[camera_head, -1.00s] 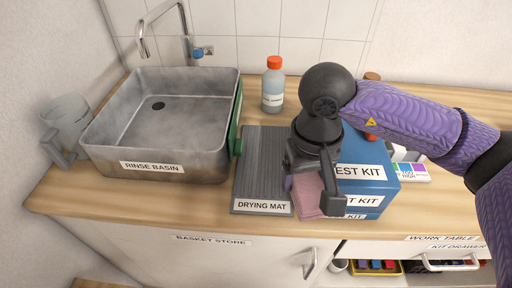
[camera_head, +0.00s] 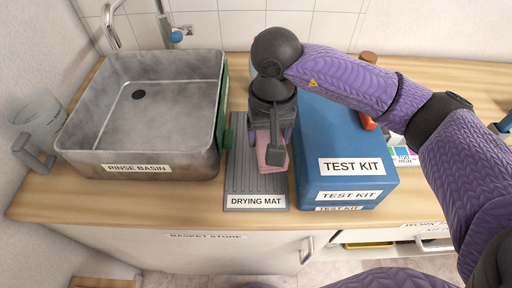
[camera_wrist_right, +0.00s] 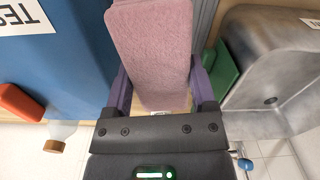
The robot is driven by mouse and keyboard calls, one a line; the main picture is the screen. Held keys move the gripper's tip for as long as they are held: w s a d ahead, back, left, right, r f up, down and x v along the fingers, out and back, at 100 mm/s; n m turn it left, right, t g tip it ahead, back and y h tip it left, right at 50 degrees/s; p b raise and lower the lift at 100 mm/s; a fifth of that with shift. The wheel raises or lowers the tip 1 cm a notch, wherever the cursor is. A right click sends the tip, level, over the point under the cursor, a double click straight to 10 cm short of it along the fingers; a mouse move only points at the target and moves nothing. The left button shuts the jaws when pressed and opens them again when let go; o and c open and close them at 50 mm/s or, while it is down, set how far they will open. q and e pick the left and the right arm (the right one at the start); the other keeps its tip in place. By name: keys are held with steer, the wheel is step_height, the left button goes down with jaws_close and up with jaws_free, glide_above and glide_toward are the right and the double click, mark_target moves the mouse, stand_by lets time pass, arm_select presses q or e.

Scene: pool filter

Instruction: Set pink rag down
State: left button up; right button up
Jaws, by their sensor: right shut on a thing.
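The pink rag (camera_head: 264,150) is a small folded cloth, held in my right gripper (camera_head: 270,138) over the grey drying mat (camera_head: 257,187). In the right wrist view the rag (camera_wrist_right: 150,45) sits between the two purple fingers, which are shut on it. Whether the rag touches the mat I cannot tell. The gripper hides the back part of the mat. My left gripper is not in view.
The blue test kit box (camera_head: 343,148) stands close on the right of the mat. The grey rinse basin (camera_head: 190,155) stands close on the left, with a green item (camera_head: 226,135) at its side. A clear jug (camera_head: 36,130) is at far left.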

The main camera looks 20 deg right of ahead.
mark_target(256, 173)
steer(key=shift+w+a+f+m+p, duration=0.65)
steer(key=shift+a+f+m, duration=0.15)
steer(key=shift+a, duration=0.2)
step_height(256, 173, down, 10)
steer(key=shift+f+b, duration=0.1)
steer(key=shift+b, duration=0.95)
steer(key=shift+w, duration=0.1)
steer(key=shift+f, duration=0.15)
steer(key=o, duration=1.3)
steer(key=shift+c, duration=0.2)
steer(key=shift+r, duration=0.35)
step_height(256, 173, up, 11)
steer(key=shift+r+p, duration=0.1)
steer(key=shift+p, duration=1)
steer(key=shift+r, duration=0.3)
